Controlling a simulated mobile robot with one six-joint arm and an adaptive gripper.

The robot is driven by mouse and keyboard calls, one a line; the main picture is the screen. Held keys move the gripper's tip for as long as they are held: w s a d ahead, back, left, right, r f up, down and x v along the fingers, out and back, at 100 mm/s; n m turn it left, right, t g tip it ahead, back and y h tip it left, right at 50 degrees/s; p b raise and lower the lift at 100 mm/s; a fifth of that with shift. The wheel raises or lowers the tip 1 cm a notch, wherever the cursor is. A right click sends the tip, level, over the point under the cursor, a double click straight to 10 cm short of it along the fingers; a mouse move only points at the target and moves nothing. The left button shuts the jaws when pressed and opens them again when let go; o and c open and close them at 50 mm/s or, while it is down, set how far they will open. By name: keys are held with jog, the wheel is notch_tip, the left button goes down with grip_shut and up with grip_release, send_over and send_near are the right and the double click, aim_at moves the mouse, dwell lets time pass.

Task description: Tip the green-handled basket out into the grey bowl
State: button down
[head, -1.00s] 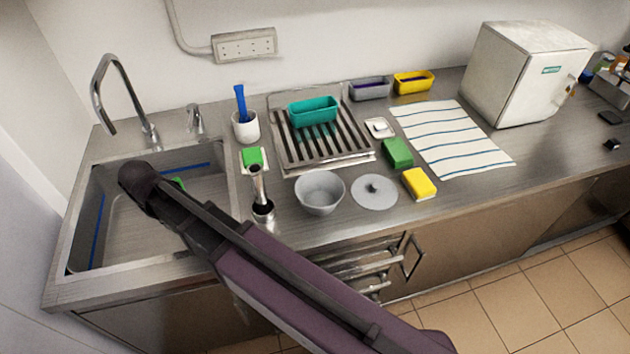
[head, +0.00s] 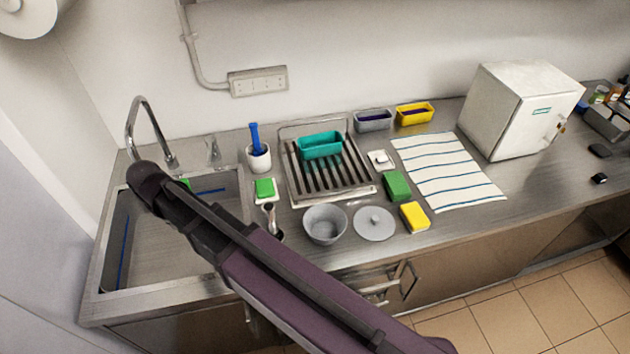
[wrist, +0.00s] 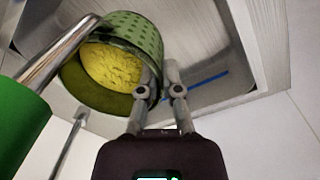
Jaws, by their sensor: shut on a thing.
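In the wrist view the basket (wrist: 146,38) has a green perforated wall and yellow contents (wrist: 112,66) inside. Its green handle (wrist: 22,125) on a metal rod is close at the left. My gripper (wrist: 163,72) is shut on the basket's wall near the rim, with the sink beyond. In the head view my arm hides the gripper and most of the basket; only a small green bit shows beside the arm's end, over the sink. The grey bowl (head: 324,238) stands upright on the counter, right of the sink and apart from my gripper.
A tap (head: 150,135) rises behind the sink (head: 120,298). A grey lid (head: 374,224) lies right of the bowl. Behind is a drying rack (head: 290,180) with a teal tub (head: 320,145).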

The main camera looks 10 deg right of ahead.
jog(key=shift+r+p, duration=1.35)
jog(key=shift+r, duration=0.55)
